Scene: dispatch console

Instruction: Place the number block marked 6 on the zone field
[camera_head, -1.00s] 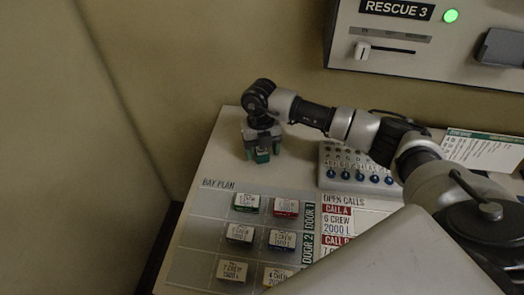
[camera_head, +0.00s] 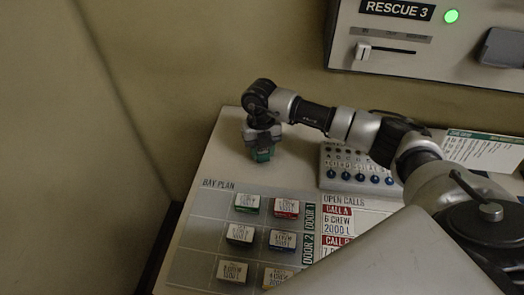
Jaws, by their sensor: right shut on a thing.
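My right gripper (camera_head: 262,142) points down at the upper left of the pale console board, behind the bay plan. It is shut on a small green block (camera_head: 262,156), which shows below the fingers. No number can be read on this block, so I cannot tell whether it is the 6. Most of it is hidden by the gripper. I cannot pick out a field labelled zone. My left gripper is not in view.
The bay plan (camera_head: 205,228) holds several labelled crew blocks, one of them green-edged (camera_head: 247,203). A grey block with blue knobs (camera_head: 335,174) stands at the right. The open calls card (camera_head: 338,213) lies beside the plan. My arm covers the lower right.

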